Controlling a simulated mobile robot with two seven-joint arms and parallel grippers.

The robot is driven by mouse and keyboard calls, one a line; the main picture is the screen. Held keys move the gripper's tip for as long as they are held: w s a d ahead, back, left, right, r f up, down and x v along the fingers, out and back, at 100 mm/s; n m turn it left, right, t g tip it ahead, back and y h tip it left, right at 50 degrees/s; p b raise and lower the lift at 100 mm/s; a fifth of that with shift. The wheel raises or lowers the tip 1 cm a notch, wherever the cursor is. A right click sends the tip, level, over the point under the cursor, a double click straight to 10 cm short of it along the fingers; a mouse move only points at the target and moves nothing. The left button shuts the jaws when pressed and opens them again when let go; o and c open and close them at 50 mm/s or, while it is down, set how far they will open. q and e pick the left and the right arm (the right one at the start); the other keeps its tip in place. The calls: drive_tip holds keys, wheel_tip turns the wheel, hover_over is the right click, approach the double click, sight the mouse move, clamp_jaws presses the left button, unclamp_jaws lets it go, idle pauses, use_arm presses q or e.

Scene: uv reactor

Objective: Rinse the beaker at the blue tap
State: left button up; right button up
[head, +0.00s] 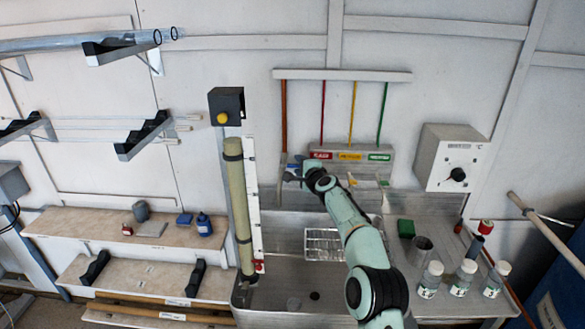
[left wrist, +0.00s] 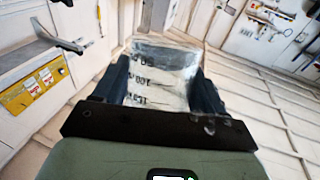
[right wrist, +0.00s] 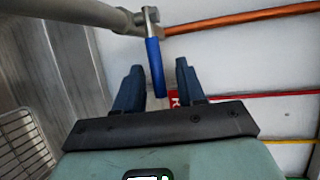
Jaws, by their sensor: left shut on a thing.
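The clear beaker (left wrist: 163,78), with black volume marks, is between the dark fingers of my left gripper (left wrist: 160,66), which is shut on it; its contents cannot be told. My left gripper does not show in the head view. The blue tap lever (right wrist: 155,66) hangs in the right wrist view, with a grey pipe above it. My right gripper (right wrist: 158,66) is open around the lever, one finger on each side, with gaps showing. In the head view my right gripper (head: 294,172) is at the left end of the tap row and hides most of the blue tap.
The metal sink (head: 275,285) lies below the taps and holds a wire rack (head: 324,244). A tall tube (head: 240,205) stands at its left. Several white-capped bottles (head: 463,277), a metal cup (head: 420,250) and a green block (head: 406,228) stand right of my right arm.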

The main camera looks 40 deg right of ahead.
use_arm(q)
drive_tip(key=f+b, duration=0.2)
drive_tip(key=f, duration=0.1)
drive_tip(key=f+b, duration=0.1)
drive_tip(key=shift+s+f, duration=0.25)
drive_tip(key=shift+s, duration=0.1)
drive_tip(key=shift+s+f+b, duration=0.2)
drive_tip(key=shift+f+b, duration=0.9)
drive_tip(key=shift+f, duration=0.3)
drive_tip(key=shift+s+f+b, duration=0.2)
drive_tip(key=shift+f+b, duration=0.9)
drive_tip(key=shift+f, duration=0.25)
use_arm(e)
drive_tip(key=v, duration=1.2)
drive_tip(key=shift+a, duration=0.1)
